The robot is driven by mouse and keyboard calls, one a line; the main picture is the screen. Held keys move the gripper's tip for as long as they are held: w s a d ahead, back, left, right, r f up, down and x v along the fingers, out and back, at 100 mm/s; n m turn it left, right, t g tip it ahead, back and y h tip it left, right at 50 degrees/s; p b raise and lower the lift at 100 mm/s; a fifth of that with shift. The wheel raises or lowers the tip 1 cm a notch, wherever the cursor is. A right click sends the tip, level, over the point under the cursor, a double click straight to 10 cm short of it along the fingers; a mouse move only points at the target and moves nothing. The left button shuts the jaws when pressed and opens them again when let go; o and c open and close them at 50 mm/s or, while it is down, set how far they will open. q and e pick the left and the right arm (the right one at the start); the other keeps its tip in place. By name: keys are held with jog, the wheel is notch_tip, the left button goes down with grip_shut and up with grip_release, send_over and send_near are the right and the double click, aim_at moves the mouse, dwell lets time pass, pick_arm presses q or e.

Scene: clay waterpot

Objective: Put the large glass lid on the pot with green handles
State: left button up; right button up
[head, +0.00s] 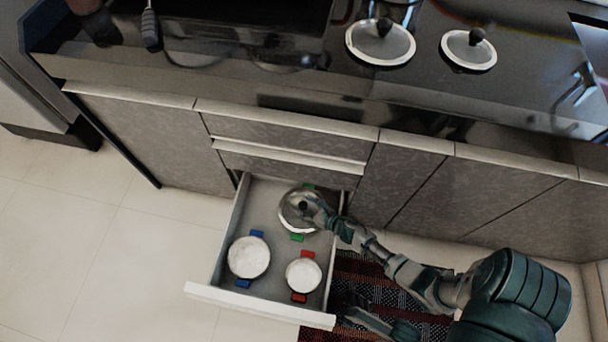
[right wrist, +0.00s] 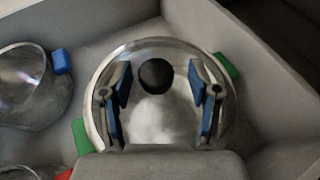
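The pot with green handles (head: 297,237) is at the back of the open drawer. A round glass lid (head: 290,212) with a black knob lies over its top, and this lid also shows in the right wrist view (right wrist: 155,112). The lid looks roughly centred on the pot; I cannot tell if its rim is fully seated. My right gripper (head: 318,212) is just above the lid. In the right wrist view its two blue-padded fingers (right wrist: 162,105) stand apart on both sides of the knob (right wrist: 156,76), with gaps to it.
The drawer (head: 262,308) also holds a pot with blue handles (head: 249,257) and a pot with red handles (head: 303,275). Two more lids, one larger (head: 380,42) and one smaller (head: 469,50), lie on the dark counter. The drawer walls stand close around the pots.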

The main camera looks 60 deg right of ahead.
jog(key=shift+s, duration=0.2)
jog(key=v, duration=1.1)
jog(key=shift+s+r, duration=0.2)
jog(key=shift+s, duration=0.05)
